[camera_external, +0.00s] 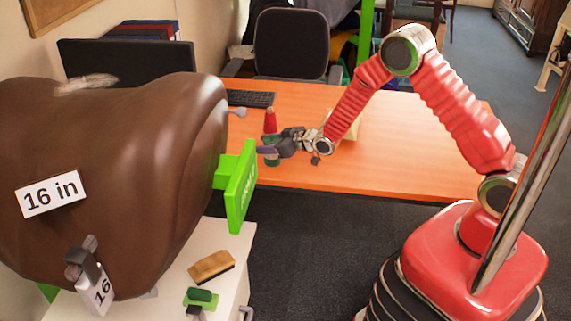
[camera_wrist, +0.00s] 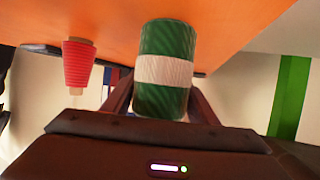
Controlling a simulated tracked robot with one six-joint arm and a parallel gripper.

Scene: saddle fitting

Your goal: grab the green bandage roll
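The green bandage roll (camera_wrist: 163,98) has a white band around its middle and fills the centre of the wrist view. My gripper (camera_wrist: 162,100) has its dark fingers on both sides of the roll; the roll hides the fingertips, so I cannot tell whether they press on it. In the external view the roll (camera_external: 271,158) is small, at the tips of my gripper (camera_external: 268,149), over the far-left part of the orange table. A finger partly covers it there.
A red roll (camera_wrist: 78,64) stands near the green one, and shows just behind it in the external view (camera_external: 270,122). The orange table (camera_external: 420,150) holds a keyboard (camera_external: 250,98). A brown saddle form (camera_external: 120,170) and a green bracket (camera_external: 240,188) stand close on the left.

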